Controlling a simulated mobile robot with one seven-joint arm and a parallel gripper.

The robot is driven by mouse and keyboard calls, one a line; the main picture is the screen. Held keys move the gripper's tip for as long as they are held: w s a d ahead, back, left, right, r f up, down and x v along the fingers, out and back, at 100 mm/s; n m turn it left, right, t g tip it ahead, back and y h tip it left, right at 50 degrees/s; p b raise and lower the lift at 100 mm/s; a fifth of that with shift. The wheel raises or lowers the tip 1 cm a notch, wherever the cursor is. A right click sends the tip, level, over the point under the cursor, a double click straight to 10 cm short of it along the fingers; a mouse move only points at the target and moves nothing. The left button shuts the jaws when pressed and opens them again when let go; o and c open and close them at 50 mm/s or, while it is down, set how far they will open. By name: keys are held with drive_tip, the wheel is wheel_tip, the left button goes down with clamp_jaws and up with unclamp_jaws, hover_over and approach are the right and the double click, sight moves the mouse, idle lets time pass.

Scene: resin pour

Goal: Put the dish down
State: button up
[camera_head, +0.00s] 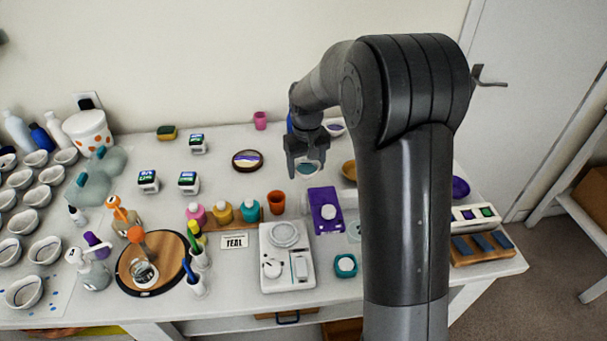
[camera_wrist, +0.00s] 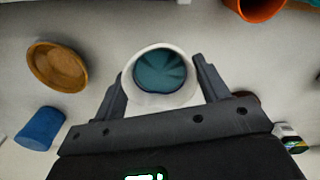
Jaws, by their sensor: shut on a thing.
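My gripper (camera_head: 307,160) is over the back middle of the white table (camera_head: 225,142), partly hidden by my own arm. In the wrist view my gripper (camera_wrist: 160,70) is shut on a small white dish (camera_wrist: 165,100) with teal resin inside, one finger on each side. The dish looks level. In the head view the dish (camera_head: 308,174) shows just below the fingers. I cannot tell whether its base touches the table or hangs a little above it.
An orange cup (camera_head: 276,202) and a tan bowl (camera_head: 348,170) stand close to the dish. A round dark-rimmed piece (camera_head: 247,160) lies to the left. A white scale (camera_head: 286,270) and purple mat (camera_head: 325,222) are nearer. Bare tabletop shows behind the round piece.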

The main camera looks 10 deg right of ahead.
drive_tip(key=s+d+r, duration=0.4)
drive_tip(key=d+r, duration=0.2)
drive_tip(key=d, duration=0.4)
drive_tip(key=n, duration=0.1)
hover_over(257, 165)
drive_tip(key=f, duration=0.4)
drive_tip(key=shift+d+f, duration=0.25)
drive_tip(key=shift+f, duration=0.05)
drive_tip(key=shift+w+a+f, duration=0.1)
drive_tip(key=shift+a+f, duration=0.2)
drive_tip(key=shift+f, duration=1.9)
drive_tip(key=o, duration=0.6)
drive_tip(key=shift+f, duration=0.15)
drive_tip(key=shift+c, duration=0.2)
drive_tip(key=o, duration=0.5)
drive_tip(key=shift+c, duration=0.2)
